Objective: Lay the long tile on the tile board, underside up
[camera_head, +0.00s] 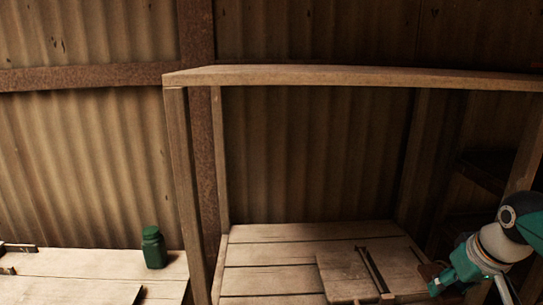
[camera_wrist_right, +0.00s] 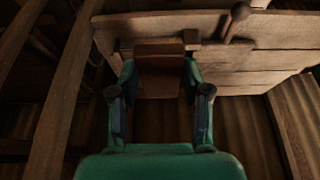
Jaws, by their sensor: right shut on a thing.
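My right gripper (camera_head: 440,279) comes in from the lower right in the head view, at the right edge of a square wooden board (camera_head: 337,272) that looks like the tile board. In the right wrist view my right gripper (camera_wrist_right: 158,77) is shut on a brown tile (camera_wrist_right: 159,69), one finger on each side. The tile also shows as a small dark brown patch in the head view (camera_head: 431,270). I cannot tell which face is its underside, or whether it touches the board. My left gripper is not in view.
A dark bar (camera_head: 372,270) lies across the square board. Wooden posts (camera_head: 187,185) and a top shelf (camera_head: 350,77) frame the slatted bench (camera_head: 265,277). A green bottle (camera_head: 153,248) stands on the left bench (camera_head: 85,263). The slatted bench's left part is clear.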

